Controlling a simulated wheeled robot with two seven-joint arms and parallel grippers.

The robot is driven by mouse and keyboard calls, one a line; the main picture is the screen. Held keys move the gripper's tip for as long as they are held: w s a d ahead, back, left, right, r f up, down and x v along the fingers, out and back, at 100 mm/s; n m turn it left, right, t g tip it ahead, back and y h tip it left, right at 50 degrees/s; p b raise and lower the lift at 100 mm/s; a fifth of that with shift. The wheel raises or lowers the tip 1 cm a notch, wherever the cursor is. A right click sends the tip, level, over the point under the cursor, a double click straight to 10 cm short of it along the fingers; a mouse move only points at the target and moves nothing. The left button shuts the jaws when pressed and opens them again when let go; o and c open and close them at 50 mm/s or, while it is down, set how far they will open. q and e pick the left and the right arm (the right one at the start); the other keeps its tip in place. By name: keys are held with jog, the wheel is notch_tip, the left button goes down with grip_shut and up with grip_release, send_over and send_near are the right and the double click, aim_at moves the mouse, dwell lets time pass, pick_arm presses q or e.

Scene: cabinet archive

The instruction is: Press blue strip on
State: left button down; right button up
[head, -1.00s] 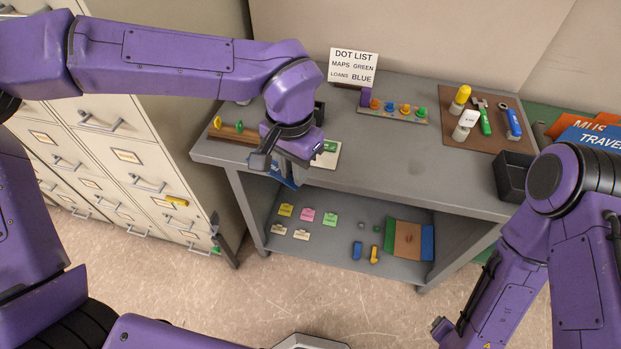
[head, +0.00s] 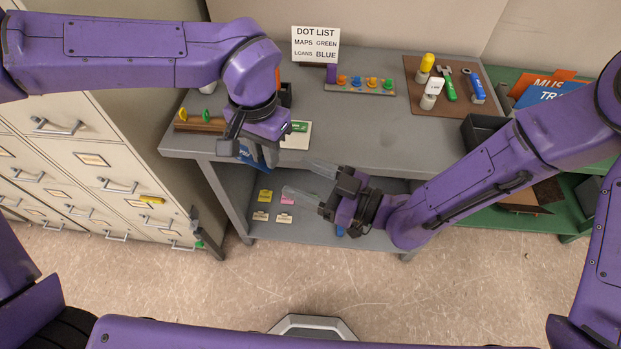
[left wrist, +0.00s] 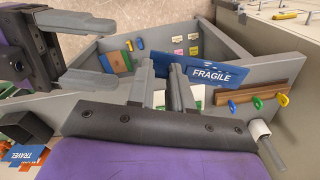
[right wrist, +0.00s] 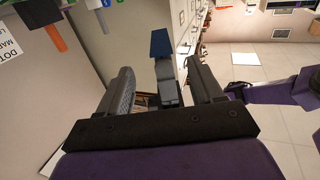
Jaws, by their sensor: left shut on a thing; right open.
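A blue strip lettered FRAGILE (left wrist: 222,75) is held by my left gripper (left wrist: 163,72). In the head view, part of the blue strip (head: 252,160) shows below my left gripper (head: 262,158), in front of the table's front edge. My left gripper is shut on it. My right gripper (head: 309,180) is open and empty, just right of the left gripper and over the lower shelf. In the right wrist view, a blue piece (right wrist: 160,42) shows beyond the open fingers of my right gripper (right wrist: 168,82), apart from them.
The grey table (head: 375,150) carries a white card with a green label (head: 297,138), a rail of coloured knobs (head: 360,87), a DOT LIST sign (head: 316,44), a brown tool board (head: 440,100) and a black bin (head: 484,132). Filing cabinets (head: 85,150) stand left. Coloured tags (head: 265,196) lie on the lower shelf.

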aim_at(263, 162)
jog(key=x, duration=1.1)
jog(key=shift+a, duration=0.2)
jog(key=shift+c, duration=0.3)
jog(key=c, duration=1)
pick_arm(q)
jog(key=c, duration=1)
grip_release()
pick_arm(e)
jog(key=shift+c, duration=0.2)
pick_arm(q)
jog(key=shift+o, duration=0.2)
